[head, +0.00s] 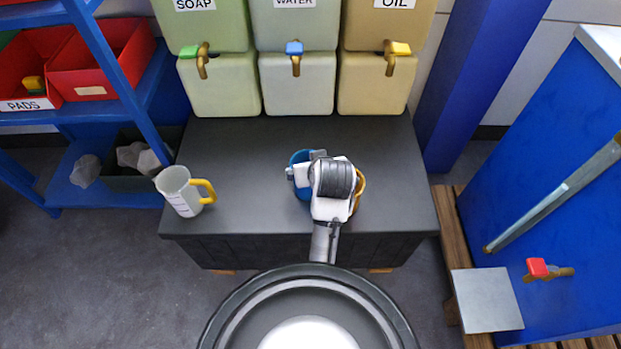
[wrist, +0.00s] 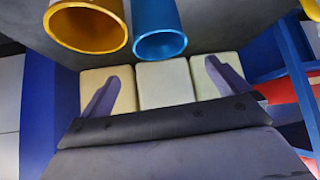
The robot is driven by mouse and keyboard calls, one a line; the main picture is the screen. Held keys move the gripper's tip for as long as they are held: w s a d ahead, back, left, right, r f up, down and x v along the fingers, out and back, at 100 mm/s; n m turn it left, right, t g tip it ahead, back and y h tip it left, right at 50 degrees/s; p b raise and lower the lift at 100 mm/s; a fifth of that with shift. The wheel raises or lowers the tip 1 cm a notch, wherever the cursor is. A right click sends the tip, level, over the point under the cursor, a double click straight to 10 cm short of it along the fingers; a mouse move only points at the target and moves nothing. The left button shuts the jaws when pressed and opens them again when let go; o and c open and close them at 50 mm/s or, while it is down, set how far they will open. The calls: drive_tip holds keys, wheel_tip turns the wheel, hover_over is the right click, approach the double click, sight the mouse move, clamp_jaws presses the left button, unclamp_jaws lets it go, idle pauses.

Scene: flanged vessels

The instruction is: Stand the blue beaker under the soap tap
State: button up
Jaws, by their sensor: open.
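The blue beaker (head: 297,192) stands on the dark bench top, partly hidden under my gripper (head: 304,165) in the head view. In the wrist view the blue beaker (wrist: 160,18) shows its open rim, roughly in line with the gap between my fingers. My gripper (wrist: 167,72) is open and empty, with its two fingers spread apart. The soap tap (head: 202,64) is brass with a green handle, on the green tank labelled SOAP at the back left of the bench. The bench top below it is clear.
A yellow vessel (head: 360,188) stands close to the right of the beaker, mostly hidden by my arm. A white jug (head: 180,190) with a yellow handle stands at the bench's left edge. Water tap (head: 295,58) and oil tap (head: 395,56) are to the right of the soap tap.

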drive_tip(key=x, duration=0.7)
drive_tip(key=shift+p+x, duration=0.55)
drive_tip(key=shift+x, duration=2.25)
drive_tip(key=c, duration=1.2)
drive_tip(key=shift+c, duration=0.8)
drive_tip(key=shift+r, duration=0.15)
